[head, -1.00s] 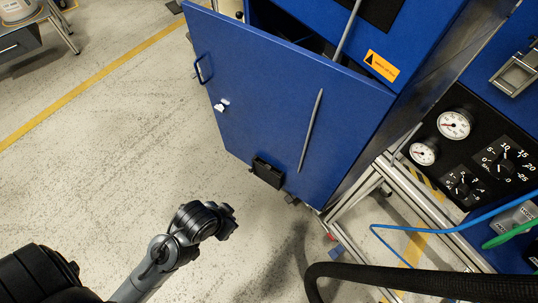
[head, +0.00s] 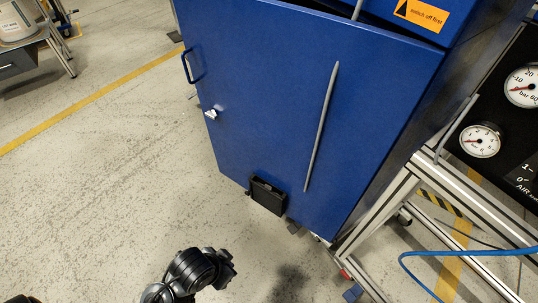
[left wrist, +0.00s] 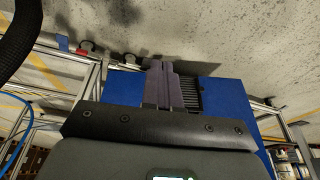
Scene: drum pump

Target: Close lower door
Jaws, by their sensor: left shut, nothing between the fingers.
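The blue lower door (head: 265,105) fills the middle of the head view. It stands ajar from the blue cabinet (head: 424,105), with a dark wedge-shaped gap along its top edge. It has a dark handle (head: 188,66) on its left edge, a white latch (head: 211,115) and a long grey bar (head: 321,125). My left arm's dark end shows at the bottom of the head view, in front of and below the door, apart from it in the picture. In the left wrist view my left gripper (left wrist: 159,64) is shut and empty, with blue panel surfaces on both sides; contact cannot be told. My right gripper is not in view.
A black box (head: 267,196) sits at the door's lower edge. An aluminium frame (head: 385,215), gauges (head: 480,140) and a blue hose (head: 440,252) are at the right. The floor left of the door is clear. A table (head: 40,45) stands at the far left.

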